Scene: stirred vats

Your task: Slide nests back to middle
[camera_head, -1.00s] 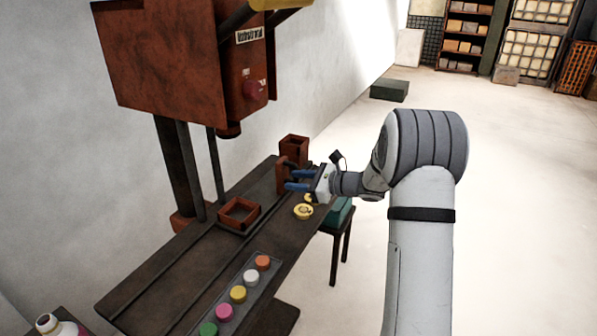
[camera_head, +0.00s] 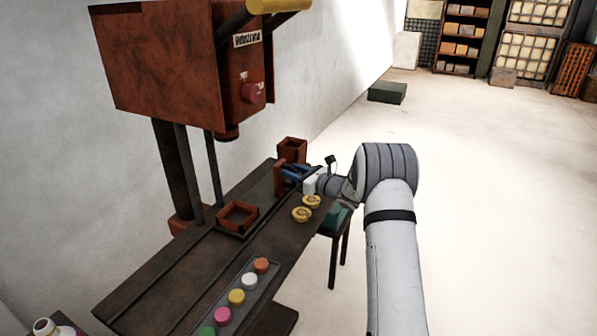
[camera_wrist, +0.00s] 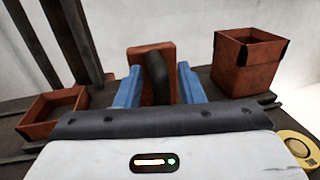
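Two rust-red open square boxes, which look like the nests, sit along the dark bench: a low one (camera_head: 237,217) under the press side and a taller one (camera_head: 291,150) at the far end. In the wrist view the low one (camera_wrist: 55,112) is at left and the taller one (camera_wrist: 246,62) at right. Between them stands an upright rust-red plate (camera_wrist: 150,58) with a black handle (camera_wrist: 158,78). My gripper (camera_head: 293,172) is at this plate. Its blue fingers (camera_wrist: 159,86) are spread on either side of the handle, with gaps showing. Both boxes look empty.
A rust-red press head (camera_head: 180,65) overhangs the bench (camera_head: 170,270). Two yellow discs (camera_head: 301,214) lie near the bench's right edge. A tray of coloured caps (camera_head: 262,282) lies at the front. A stool (camera_head: 335,225) stands beside the bench.

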